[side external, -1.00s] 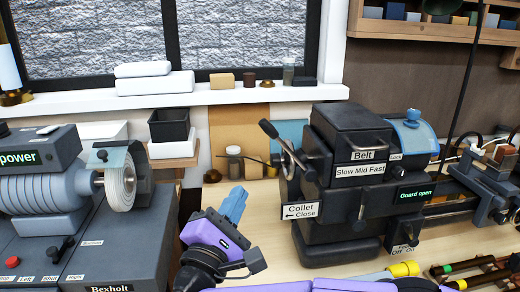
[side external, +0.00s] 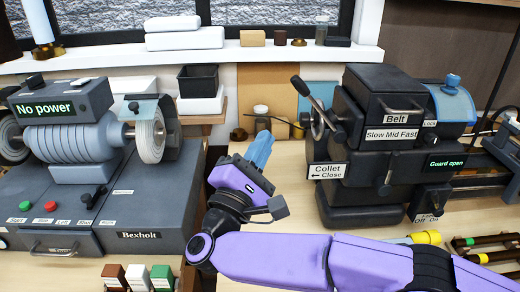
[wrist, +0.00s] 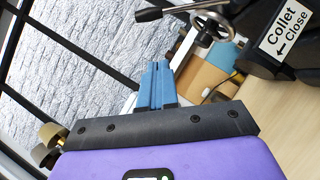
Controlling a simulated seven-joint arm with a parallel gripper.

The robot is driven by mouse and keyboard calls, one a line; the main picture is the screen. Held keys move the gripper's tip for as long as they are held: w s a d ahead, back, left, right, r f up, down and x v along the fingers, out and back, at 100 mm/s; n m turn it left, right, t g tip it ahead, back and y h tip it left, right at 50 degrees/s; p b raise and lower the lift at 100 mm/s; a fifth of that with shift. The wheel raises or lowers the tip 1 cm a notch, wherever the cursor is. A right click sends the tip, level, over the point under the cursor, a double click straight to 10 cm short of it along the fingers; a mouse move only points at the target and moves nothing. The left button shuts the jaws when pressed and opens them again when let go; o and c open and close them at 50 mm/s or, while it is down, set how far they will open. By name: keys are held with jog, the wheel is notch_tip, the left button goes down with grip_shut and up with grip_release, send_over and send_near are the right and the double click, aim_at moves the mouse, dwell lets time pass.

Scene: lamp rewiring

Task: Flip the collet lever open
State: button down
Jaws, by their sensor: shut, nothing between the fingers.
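The collet lever (side external: 306,92) is a dark rod with a thick knob end, rising up and to the left from the left end of the dark lathe headstock (side external: 385,110). It also shows at the top of the wrist view (wrist: 163,12), beside a handwheel (wrist: 212,28). The sign (side external: 328,172) below it reads "Collet ← Close". My gripper (side external: 264,143) has blue fingers pressed together with nothing between them. It points up, to the left of the lever and apart from it. The fingers also show in the wrist view (wrist: 158,75).
A grey polishing machine (side external: 85,170) reading "No power" stands at left. A windowsill (side external: 250,52) runs across the back. Rods (side external: 485,258) lie at front right.

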aim_at(306, 88)
jog(key=w+d+r, duration=0.4)
jog(key=w+d, duration=0.1)
jog(key=shift+w+d+r, duration=0.3)
jog(key=shift+w+r, duration=0.05)
jog(key=shift+w, duration=0.05)
dwell(0.4)
jog(key=shift+d+r+m+g+h, duration=0.2)
jog(key=shift+d+r+m+g, duration=0.35)
jog(key=shift+m, duration=0.2)
jog(key=shift+d+r+m+g+h, duration=0.2)
jog(key=shift+d+r+m+g, duration=0.2)
jog(key=shift+r+m, duration=0.3)
jog(key=d+r+m+g, duration=0.3)
jog(key=d+m, duration=0.3)
jog(key=shift+d+y, duration=0.25)
jog(key=shift+y, duration=0.15)
jog(key=shift+w+d, duration=0.1)
jog(key=shift+d, duration=0.05)
